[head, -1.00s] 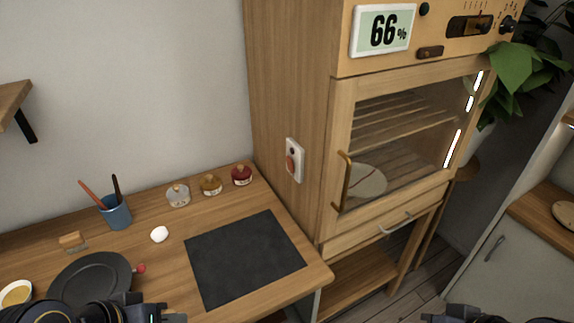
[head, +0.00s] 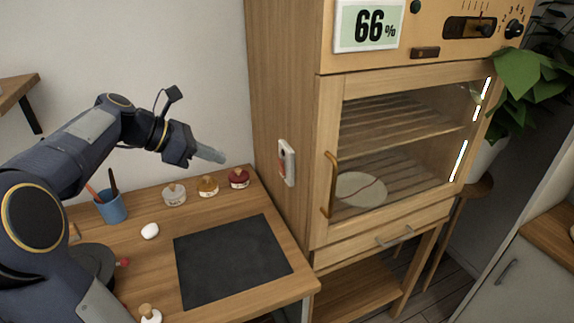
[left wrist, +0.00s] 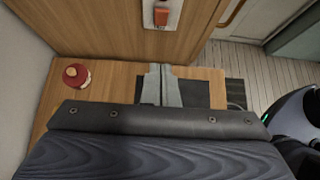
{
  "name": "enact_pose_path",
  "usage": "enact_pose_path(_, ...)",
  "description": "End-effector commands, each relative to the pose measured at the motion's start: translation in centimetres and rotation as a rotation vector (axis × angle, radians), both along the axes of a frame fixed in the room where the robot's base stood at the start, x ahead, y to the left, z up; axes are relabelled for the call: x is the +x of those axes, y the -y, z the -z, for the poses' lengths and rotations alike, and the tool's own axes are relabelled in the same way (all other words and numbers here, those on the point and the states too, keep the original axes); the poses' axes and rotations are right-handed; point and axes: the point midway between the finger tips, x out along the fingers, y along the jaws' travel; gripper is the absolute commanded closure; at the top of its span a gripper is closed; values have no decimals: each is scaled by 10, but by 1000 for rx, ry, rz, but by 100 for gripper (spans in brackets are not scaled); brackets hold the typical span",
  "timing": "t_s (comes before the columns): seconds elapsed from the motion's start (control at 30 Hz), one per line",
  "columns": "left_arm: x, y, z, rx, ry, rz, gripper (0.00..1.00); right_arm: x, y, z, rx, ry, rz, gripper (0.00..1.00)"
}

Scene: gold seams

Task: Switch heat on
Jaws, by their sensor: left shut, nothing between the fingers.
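A white switch plate with a red rocker (head: 287,162) is on the left side wall of the wooden cabinet (head: 262,90). It also shows at the top of the left wrist view (left wrist: 160,14). My left gripper (head: 222,157) is shut and empty. It is raised over the back of the desk, left of the switch and apart from it. In the left wrist view its closed fingers (left wrist: 160,70) point toward the cabinet side below the switch. Whether the rocker is on or off cannot be told. My right gripper is not in view.
The desk holds a dark mat (head: 232,262), small jars (head: 207,187), a blue cup (head: 110,207) and a white lump (head: 150,231). The cabinet's glass door (head: 390,145) is closed. A display (head: 367,25) reads 66%. The air between gripper and switch looks clear.

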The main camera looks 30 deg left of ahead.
Motion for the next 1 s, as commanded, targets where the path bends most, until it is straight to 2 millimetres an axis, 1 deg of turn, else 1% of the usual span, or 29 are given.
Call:
enact_pose_path(0.3,1,1,0,1,0,1,100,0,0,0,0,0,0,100)
enact_pose_path(0.47,9,8,9,1,-1,4,100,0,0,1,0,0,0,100)
enact_pose_path(0.9,63,56,62,1,-2,4,100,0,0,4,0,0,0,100)
enact_pose_path(0.93,68,60,57,2,1,5,100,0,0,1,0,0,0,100)
enact_pose_path(1.0,76,66,55,2,1,5,100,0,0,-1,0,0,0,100)
